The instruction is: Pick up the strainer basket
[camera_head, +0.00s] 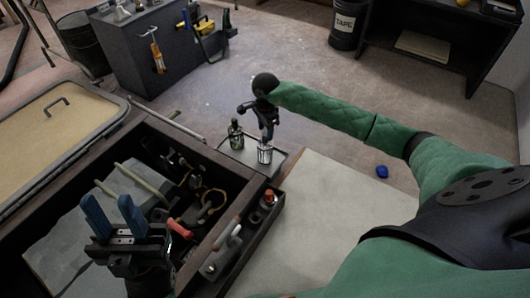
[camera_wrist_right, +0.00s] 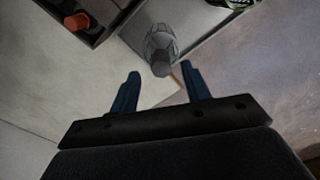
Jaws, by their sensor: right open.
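The strainer basket (camera_head: 265,155), a small silvery cup-like piece, stands on a grey tray (camera_head: 238,155) at the front right corner of the dark box. My right gripper (camera_head: 267,136) is just above it, pointing down. In the right wrist view the strainer basket (camera_wrist_right: 160,42) lies just beyond and between the blue fingertips (camera_wrist_right: 160,76), which are apart and hold nothing. I cannot tell whether a finger touches it.
A dark green bottle (camera_head: 236,134) stands close left of the strainer basket. A side bin (camera_head: 220,268) holds a red-capped jar (camera_head: 268,198). Hoses and fittings fill the dark box (camera_head: 160,128). A pale panel (camera_head: 325,215) right of the bin is bare.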

